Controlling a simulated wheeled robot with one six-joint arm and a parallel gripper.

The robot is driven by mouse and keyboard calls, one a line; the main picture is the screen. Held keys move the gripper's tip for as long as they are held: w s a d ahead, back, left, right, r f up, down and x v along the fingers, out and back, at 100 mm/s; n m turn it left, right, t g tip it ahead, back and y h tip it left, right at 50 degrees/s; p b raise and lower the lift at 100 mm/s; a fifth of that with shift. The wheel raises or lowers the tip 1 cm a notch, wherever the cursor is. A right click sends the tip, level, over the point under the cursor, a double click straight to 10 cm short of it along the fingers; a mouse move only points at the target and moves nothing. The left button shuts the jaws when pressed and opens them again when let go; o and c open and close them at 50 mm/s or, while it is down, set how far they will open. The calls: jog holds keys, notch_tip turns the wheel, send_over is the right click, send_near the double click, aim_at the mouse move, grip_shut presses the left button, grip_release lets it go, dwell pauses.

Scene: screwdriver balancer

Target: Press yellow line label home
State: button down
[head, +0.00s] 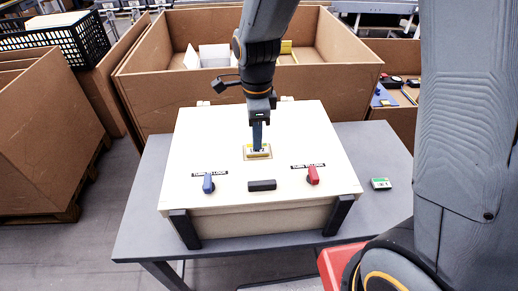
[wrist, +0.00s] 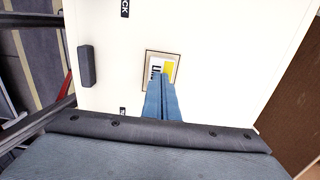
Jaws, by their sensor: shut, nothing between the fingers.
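The yellow line label (head: 257,155) lies in a tan-edged rectangular recess on the cream lid of a box (head: 310,140). In the wrist view the label (wrist: 155,68) shows white with dark letters and a yellow patch, inside a thin brown frame (wrist: 147,56). My gripper (head: 257,146) points straight down over the label, its blue fingers closed together with nothing between them. In the wrist view the fingertips (wrist: 161,76) overlap the label's near edge and hide part of it. I cannot tell whether they touch it or whether the label sits flush.
A blue knob (head: 208,183), a black handle (head: 262,185) and a red knob (head: 312,175) sit along the lid's front. A small green-and-white item (head: 381,184) lies on the grey table (head: 145,222). Large cardboard bins (head: 150,92) stand behind and left.

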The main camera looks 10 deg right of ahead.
jog(key=shift+r+p, duration=2.3)
jog(key=shift+r, duration=0.25)
